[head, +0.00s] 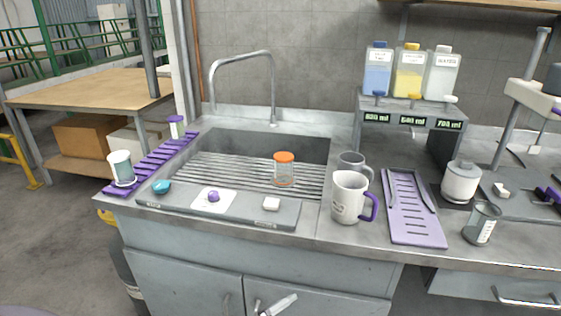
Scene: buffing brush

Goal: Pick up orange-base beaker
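The orange-base beaker (284,170) is a small clear glass with an orange end facing up, so it appears upside down. It stands on the slatted metal rack (215,172) over the sink, right of the middle of the basin. Nothing touches its visible sides. Neither my left nor my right gripper can be made out in the head view.
In front of the sink lies a grey tray (160,201) with small items. A white mug (347,197) with a purple handle stands right of the beaker, a grey mug (352,162) behind it. The tall faucet (272,88) rises behind. A purple rack (413,208) lies further right.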

